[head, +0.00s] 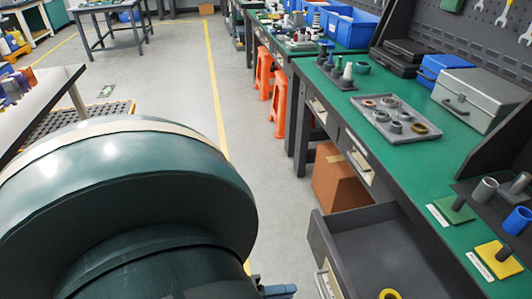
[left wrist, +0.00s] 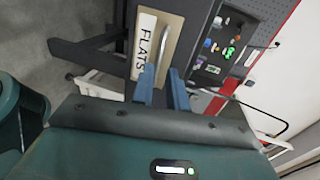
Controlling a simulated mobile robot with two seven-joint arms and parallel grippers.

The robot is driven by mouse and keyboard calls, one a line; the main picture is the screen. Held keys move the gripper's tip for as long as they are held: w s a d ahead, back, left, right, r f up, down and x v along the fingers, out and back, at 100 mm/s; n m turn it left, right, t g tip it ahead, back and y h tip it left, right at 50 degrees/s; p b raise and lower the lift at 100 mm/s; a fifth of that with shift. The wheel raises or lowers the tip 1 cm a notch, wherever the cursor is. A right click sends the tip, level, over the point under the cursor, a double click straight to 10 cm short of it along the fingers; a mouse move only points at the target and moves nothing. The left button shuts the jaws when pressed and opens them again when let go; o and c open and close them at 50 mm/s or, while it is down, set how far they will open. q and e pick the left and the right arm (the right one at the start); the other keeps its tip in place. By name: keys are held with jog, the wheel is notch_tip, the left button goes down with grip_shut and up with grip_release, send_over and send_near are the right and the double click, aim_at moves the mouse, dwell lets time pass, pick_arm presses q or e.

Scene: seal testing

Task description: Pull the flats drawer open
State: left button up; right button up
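The flats drawer's pale front plate (left wrist: 153,45), with a "FLATS" label and a curved metal handle (left wrist: 166,58), shows in the left wrist view. In the head view an open grey drawer (head: 375,240) sticks out from the bench, its handle (head: 325,284) at the lower edge; its label is not readable there. My left gripper (left wrist: 162,72) is open, its blue fingers apart and pointing at the handle. In the head view its blue part (head: 277,291) is left of the handle, with a gap between. My right gripper is not in view.
A yellow ring (head: 390,294) lies in the open drawer. A cardboard box (head: 338,180) stands under the green bench (head: 395,150). The bench holds a tray (head: 378,118) of rings and a grey toolbox (head: 482,98).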

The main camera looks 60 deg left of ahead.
pick_arm(q)
jog(key=shift+v, duration=1.9)
